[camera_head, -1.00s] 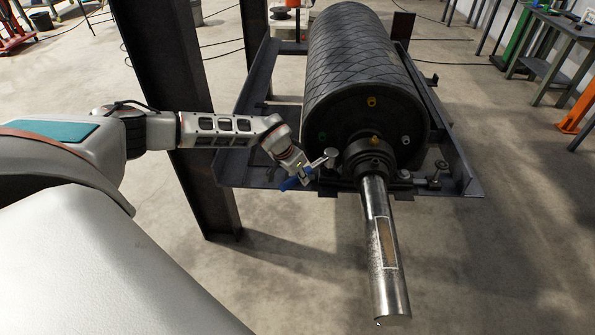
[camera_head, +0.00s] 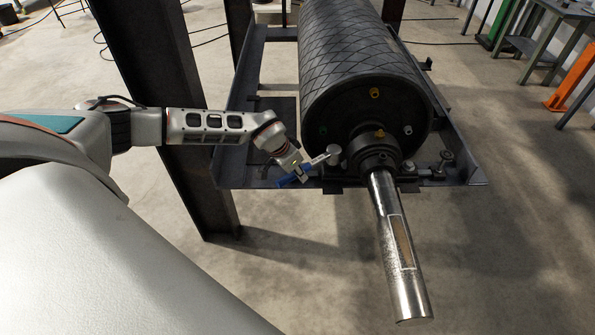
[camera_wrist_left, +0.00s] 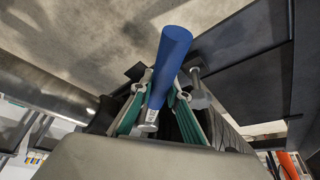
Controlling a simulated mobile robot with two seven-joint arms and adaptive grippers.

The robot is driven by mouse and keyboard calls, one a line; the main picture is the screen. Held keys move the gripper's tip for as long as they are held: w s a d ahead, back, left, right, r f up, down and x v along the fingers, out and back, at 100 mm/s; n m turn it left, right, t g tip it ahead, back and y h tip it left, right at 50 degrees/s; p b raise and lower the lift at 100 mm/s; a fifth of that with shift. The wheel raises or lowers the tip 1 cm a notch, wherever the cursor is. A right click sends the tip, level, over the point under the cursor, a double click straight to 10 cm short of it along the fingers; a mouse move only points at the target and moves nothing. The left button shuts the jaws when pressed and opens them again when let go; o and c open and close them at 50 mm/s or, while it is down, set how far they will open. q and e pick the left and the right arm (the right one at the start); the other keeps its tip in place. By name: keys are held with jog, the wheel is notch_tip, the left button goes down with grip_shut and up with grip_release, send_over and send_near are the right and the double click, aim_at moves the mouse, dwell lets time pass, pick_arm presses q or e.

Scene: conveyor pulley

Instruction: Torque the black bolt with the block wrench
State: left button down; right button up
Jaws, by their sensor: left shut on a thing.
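My left gripper (camera_head: 299,170) is shut on a blue-handled tool, which I take to be the block wrench (camera_head: 287,182). In the left wrist view the blue handle (camera_wrist_left: 172,55) stands between the two green-padded fingers (camera_wrist_left: 157,108), with a metal part at its lower end. The gripper is left of the pulley's shaft, by the frame's front bar. A grey, flat-headed bolt (camera_head: 334,150) stands close to the right of the gripper; it also shows in the left wrist view (camera_wrist_left: 197,90). I cannot tell whether it touches the wrench or which bolt is the black one. My right gripper is not in view.
The black ridged pulley drum (camera_head: 345,50) lies in a dark steel frame (camera_head: 472,172). Its bright shaft (camera_head: 390,225) juts toward me. Another bolt (camera_head: 446,156) stands right of the shaft. A steel column (camera_head: 165,100) rises behind my left arm.

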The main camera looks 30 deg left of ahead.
pick_arm(q)
jog(key=shift+r, duration=0.15)
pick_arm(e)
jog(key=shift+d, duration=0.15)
